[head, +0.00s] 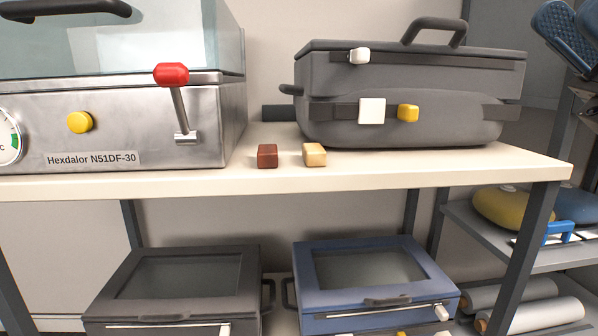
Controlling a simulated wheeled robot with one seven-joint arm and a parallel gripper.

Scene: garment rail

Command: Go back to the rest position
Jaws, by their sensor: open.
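My gripper (573,28) shows at the top right corner, partly cut off by the picture's edge. Its blue textured fingers point up and stand apart, with nothing seen between them. It is to the right of the grey case and clear of the table. Part of my dark arm shows below it.
A cream table (350,178) carries a steel machine (200,148) with a red-knobbed lever (172,76), a grey case (420,85), a brown block (267,156) and a tan block (314,155). Below are a dark box (180,275) and a blue box (375,265). Shelves (480,232) stand right.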

